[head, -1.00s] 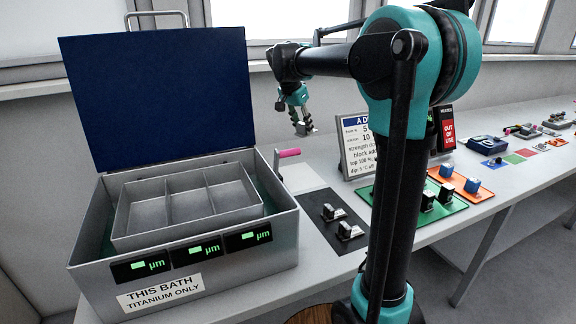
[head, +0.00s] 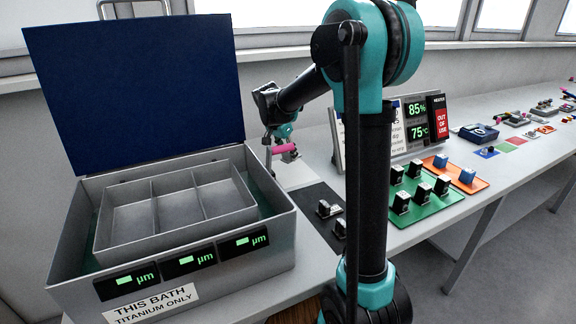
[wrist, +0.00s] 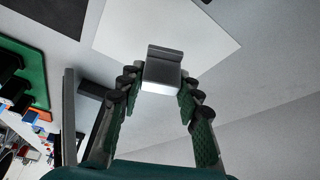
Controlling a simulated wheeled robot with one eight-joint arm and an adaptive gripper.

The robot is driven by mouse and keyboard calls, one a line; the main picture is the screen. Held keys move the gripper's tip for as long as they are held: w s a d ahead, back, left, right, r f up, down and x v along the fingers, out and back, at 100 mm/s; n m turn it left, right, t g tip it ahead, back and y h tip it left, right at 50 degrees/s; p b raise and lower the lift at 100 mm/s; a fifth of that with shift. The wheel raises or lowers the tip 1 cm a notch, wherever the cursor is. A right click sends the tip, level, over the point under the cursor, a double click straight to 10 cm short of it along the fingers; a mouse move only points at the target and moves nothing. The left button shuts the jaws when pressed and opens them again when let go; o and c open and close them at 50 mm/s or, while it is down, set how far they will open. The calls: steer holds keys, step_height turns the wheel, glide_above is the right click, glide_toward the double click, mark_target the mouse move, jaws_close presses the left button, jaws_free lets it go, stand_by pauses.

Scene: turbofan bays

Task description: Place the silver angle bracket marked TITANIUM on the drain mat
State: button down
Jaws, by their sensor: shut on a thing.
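My gripper (wrist: 160,90) is shut on the silver angle bracket (wrist: 162,70), which sits between the fingertips in the wrist view. No marking on the bracket can be read. A pale, flat mat (wrist: 205,35), which looks like the drain mat, lies beyond and beneath the bracket; I cannot tell whether they touch.
An open bath (head: 170,270) labelled titanium only, with a divided basket (head: 150,235), stands left. A dark mat (head: 318,226) with black-and-silver blocks lies right of it. A display stand (head: 408,125), green mat (head: 425,208) and orange mat (head: 460,176) are further right.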

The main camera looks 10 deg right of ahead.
mark_target(286, 159)
steer(key=shift+f, duration=2.65)
steer(key=c, duration=1)
jaws_free()
steer(key=shift+f, duration=0.1)
steer(key=shift+c, duration=0.2)
steer(key=v, duration=1.2)
